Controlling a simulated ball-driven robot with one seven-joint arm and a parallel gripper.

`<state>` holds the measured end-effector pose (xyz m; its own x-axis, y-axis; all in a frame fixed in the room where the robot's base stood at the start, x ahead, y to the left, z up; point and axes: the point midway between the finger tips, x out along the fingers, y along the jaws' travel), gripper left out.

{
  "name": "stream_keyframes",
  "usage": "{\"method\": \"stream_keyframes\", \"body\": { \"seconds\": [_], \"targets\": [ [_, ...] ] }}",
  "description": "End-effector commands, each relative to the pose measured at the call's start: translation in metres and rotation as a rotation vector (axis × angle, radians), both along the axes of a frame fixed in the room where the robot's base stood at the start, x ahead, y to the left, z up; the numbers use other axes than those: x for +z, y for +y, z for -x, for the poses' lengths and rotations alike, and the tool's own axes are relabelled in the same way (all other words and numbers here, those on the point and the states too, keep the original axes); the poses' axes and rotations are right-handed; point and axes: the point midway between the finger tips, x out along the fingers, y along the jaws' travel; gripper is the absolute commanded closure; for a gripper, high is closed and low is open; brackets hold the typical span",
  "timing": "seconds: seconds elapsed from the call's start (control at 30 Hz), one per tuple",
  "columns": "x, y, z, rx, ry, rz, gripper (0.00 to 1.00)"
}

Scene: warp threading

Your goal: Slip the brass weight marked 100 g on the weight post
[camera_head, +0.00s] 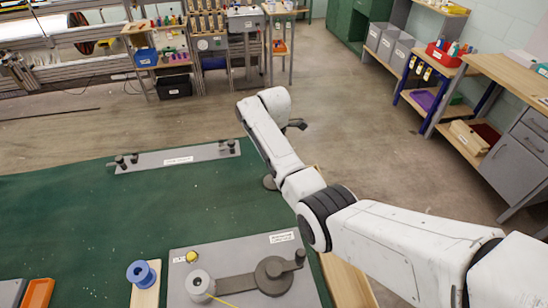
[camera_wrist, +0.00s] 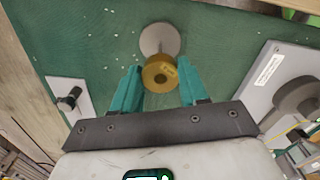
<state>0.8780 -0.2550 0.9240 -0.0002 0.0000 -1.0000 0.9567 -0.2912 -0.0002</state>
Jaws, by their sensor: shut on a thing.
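In the wrist view my gripper (camera_wrist: 159,78) has its two teal fingers shut on a brass weight (camera_wrist: 157,66), a gold ring with a hole through its middle. A marking shows on it but is too small to read. The weight post (camera_wrist: 158,34), a grey disc base with a thin upright, stands on the green table just beyond the weight. The weight overlaps its near part in the picture; I cannot tell whether the post passes through the hole. In the head view only part of the post's base (camera_head: 269,183) shows beside my arm, which hides my gripper and the weight.
On the green table (camera_head: 70,215) lie a grey bar with dark knobs (camera_head: 178,159) and a grey plate (camera_head: 225,251) with a crank (camera_head: 273,275). A blue spool (camera_head: 141,273) and an orange tray (camera_head: 38,293) are at the near left. Open table lies left of the post.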

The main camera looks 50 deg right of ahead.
Motion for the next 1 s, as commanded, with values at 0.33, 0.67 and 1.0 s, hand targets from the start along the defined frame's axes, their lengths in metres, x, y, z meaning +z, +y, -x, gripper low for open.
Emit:
{"method": "stream_keyframes", "body": {
  "seconds": [0.33, 0.67, 1.0],
  "targets": [
    [-0.0009, -0.0001, -0.0001, 0.000, 0.000, 0.000, 0.89],
    [-0.0027, -0.0002, 0.0001, 0.000, 0.000, 0.000, 0.89],
    [-0.0088, -0.0003, 0.0002, 0.000, 0.000, 0.000, 0.89]
  ]
}}
